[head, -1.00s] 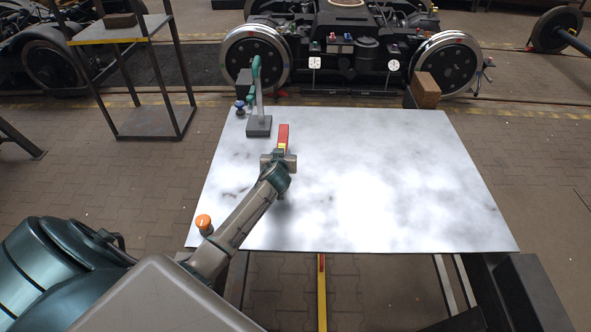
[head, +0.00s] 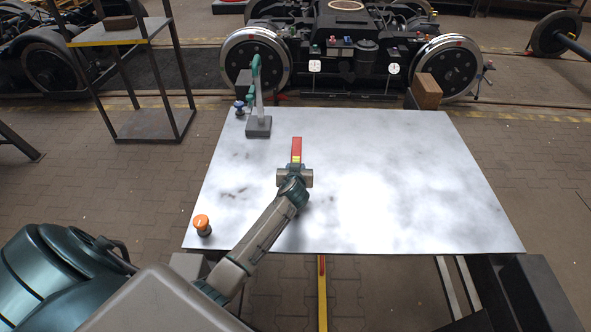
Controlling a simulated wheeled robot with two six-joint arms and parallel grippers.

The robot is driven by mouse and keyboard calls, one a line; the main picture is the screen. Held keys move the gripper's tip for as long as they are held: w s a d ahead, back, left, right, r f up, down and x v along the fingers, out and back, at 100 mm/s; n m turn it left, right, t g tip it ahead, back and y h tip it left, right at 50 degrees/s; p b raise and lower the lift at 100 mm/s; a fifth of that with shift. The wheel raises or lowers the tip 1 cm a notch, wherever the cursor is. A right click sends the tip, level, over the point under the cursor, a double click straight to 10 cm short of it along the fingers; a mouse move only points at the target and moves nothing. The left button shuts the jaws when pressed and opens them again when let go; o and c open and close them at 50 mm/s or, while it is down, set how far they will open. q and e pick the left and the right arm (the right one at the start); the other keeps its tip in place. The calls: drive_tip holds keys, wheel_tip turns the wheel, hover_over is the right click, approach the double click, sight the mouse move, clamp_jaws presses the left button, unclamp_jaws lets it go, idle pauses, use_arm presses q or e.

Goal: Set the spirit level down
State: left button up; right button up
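The spirit level is a red bar with a yellow part near my gripper (head: 296,148). It points away from me over the metal table top (head: 420,190). My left gripper (head: 295,172) is at its near end and appears closed around it, with the fingers partly hidden by the wrist. I cannot tell whether the level touches the table or hangs just above it. My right gripper is not in view.
A grey stand with a green arm (head: 258,125) and a blue knob (head: 239,107) are at the table's far left. An orange-topped knob (head: 202,224) is near the front left corner. A brown block (head: 426,91) stands beyond the back edge. The table's middle and right are clear.

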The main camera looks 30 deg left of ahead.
use_arm(q)
drive_tip(key=o, duration=1.2)
drive_tip(key=shift+c, duration=0.2)
drive_tip(key=shift+r, duration=0.1)
drive_tip(key=p+v, duration=0.5)
drive_tip(key=v, duration=0.5)
drive_tip(key=shift+s+d+r, duration=0.15)
drive_tip(key=shift+s+d, duration=0.05)
drive_tip(key=shift+s, duration=0.15)
drive_tip(key=shift+s+d+r+p, duration=0.15)
drive_tip(key=shift+s+d+p, duration=0.1)
drive_tip(key=shift+s+p, duration=0.2)
drive_tip(key=shift+s, duration=0.1)
